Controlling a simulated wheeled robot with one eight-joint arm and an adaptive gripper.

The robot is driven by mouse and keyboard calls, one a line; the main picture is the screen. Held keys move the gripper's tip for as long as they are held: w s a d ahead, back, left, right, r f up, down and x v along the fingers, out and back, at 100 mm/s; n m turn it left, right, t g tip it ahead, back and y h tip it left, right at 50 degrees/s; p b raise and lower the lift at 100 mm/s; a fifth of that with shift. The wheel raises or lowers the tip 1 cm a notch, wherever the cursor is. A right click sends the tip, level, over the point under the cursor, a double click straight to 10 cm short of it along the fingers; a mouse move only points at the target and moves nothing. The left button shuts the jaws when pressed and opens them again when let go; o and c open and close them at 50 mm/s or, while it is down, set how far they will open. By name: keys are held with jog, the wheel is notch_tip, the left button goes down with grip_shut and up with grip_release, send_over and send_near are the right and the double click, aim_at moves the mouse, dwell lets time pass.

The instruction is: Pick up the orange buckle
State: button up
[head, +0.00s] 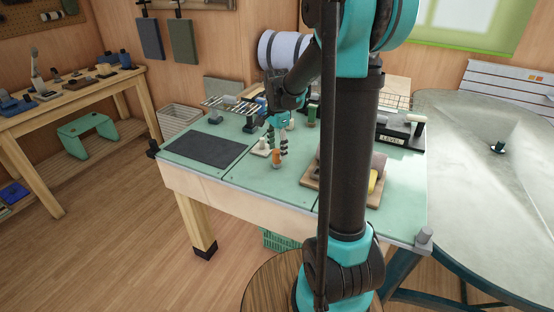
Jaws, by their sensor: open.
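A small orange item (276,159), which looks like the orange buckle, is on the green-topped workbench (240,183) near its middle. My gripper (277,149) points down just above it, with its dark fingers apart. The item is too small to tell its exact shape or whether the fingers touch it. Part of my own arm stands in front of the right half of the bench.
A dark mat (206,149) lies left of the gripper. A wooden tray (313,179) with a yellow item (373,181) is to the right, partly behind my arm. A level (401,131) and several small items stand toward the back. The front left bench area is clear.

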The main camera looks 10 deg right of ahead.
aim_at(277, 151)
jog(key=shift+f, duration=1.6)
grip_shut()
jog(key=shift+r, duration=0.1)
